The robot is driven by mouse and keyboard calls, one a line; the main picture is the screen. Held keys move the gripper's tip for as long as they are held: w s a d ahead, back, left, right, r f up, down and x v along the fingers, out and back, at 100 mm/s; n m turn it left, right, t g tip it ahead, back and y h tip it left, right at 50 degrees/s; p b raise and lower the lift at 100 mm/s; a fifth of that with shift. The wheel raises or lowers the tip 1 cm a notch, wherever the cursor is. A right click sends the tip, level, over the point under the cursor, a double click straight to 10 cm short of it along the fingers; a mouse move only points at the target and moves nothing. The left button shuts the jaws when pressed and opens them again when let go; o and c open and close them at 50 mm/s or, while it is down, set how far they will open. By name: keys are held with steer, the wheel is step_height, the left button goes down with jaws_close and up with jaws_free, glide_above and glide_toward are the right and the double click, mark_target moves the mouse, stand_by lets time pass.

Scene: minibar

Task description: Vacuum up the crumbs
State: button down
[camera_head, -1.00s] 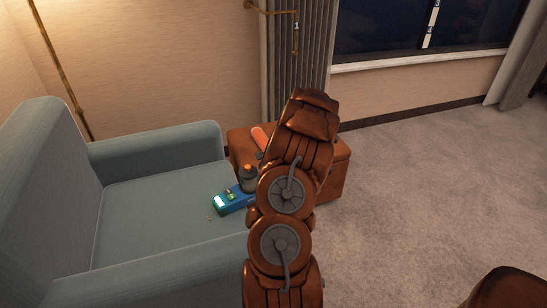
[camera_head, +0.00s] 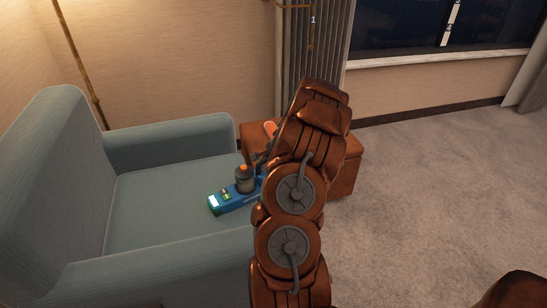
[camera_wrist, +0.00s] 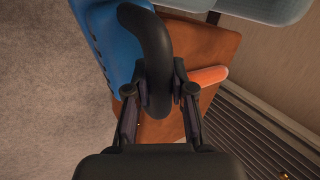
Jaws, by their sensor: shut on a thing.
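A blue handheld vacuum (camera_head: 233,201) with a dark grey part and an orange button on top is over the front part of the armchair seat (camera_head: 150,205). Its pale nozzle end points left; I cannot tell whether it touches the cushion. My gripper (camera_wrist: 160,90) is shut on the vacuum's black curved handle (camera_wrist: 150,35), with a finger on each side. In the head view the gripper is largely hidden behind my arm. The blue body (camera_wrist: 105,40) also shows in the wrist view. I make out no crumbs on the seat now.
The grey-green armchair has a near armrest (camera_head: 165,268) and a far armrest (camera_head: 170,143) beside the vacuum. A brown leather ottoman (camera_head: 345,170) with an orange object (camera_head: 270,128) on it stands behind my arm. Open carpet (camera_head: 440,200) lies to the right.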

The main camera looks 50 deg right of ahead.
mark_target(248, 170)
steer(key=shift+w+a+r, duration=0.1)
steer(key=shift+w+a, duration=0.45)
steer(key=shift+a, duration=0.9)
steer(key=shift+w+a+f, duration=0.1)
steer(key=shift+w+a, duration=0.45)
steer(key=shift+a, duration=0.95)
steer(key=shift+w+a+r, duration=0.1)
steer(key=shift+w+a, duration=0.45)
steer(key=shift+a, duration=0.9)
steer(key=shift+a+r+p, duration=0.15)
steer(key=shift+a+p, duration=0.05)
steer(key=shift+p, duration=0.15)
steer(key=shift+d+r+p, duration=0.1)
steer(key=shift+r+p, duration=2.6)
steer(key=shift+r, duration=0.4)
